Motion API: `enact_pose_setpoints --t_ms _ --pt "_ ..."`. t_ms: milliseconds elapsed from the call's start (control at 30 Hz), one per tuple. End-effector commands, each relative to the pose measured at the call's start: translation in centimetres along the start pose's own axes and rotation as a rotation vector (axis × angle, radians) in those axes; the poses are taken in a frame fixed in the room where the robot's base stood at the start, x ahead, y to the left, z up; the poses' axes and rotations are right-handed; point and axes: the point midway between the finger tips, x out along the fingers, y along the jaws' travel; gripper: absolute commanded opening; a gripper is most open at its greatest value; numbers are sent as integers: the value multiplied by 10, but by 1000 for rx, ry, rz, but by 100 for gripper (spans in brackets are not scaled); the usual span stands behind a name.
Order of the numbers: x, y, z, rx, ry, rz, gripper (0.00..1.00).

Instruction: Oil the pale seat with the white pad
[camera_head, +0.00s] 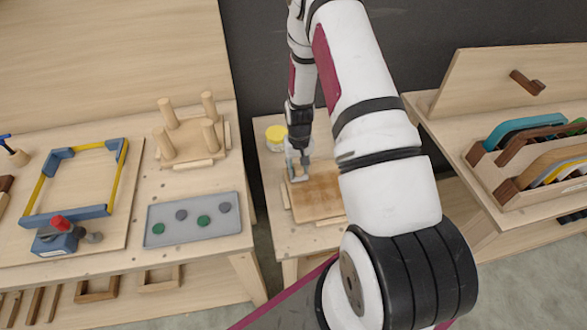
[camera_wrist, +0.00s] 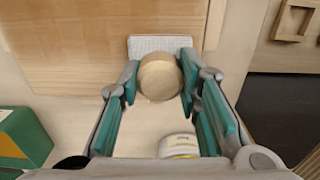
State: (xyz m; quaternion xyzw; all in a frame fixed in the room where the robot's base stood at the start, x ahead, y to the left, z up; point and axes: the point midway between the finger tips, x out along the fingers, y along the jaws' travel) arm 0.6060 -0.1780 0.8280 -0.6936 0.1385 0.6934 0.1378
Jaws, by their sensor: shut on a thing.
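The seat (camera_head: 322,196) lies flat on the small middle table, partly hidden by my arm. Its visible top is brownish, with darker and lighter patches and a paler left edge; it also fills the upper part of the wrist view (camera_wrist: 80,45). My gripper (camera_head: 298,172) is over the seat's left back part. In the wrist view my gripper (camera_wrist: 159,80) is shut on the round wooden knob (camera_wrist: 159,77) of the white pad (camera_wrist: 160,44). The pad's pale textured end shows beyond the knob, over the seat near its edge. I cannot tell whether it touches.
A yellow-topped tin (camera_head: 275,133) stands behind the seat; it also shows in the wrist view (camera_wrist: 180,146). A left bench holds a grey tray (camera_head: 193,218), a clamped frame (camera_head: 75,180) and an upturned stool (camera_head: 190,135). A rack (camera_head: 530,160) stands right. A green box (camera_wrist: 22,138) is nearby.

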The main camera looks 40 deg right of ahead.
Motion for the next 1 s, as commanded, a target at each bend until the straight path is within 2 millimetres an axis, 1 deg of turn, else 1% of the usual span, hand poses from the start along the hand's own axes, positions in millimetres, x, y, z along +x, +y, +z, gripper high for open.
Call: enact_pose_setpoints --t_ms 167,433,733,1000 --pt "0 7 1 1 -1 1 9" --pt "-1 28 1 2 -2 1 9" --pt "-1 39 1 1 -2 1 9" --pt "0 59 0 2 -1 0 9"
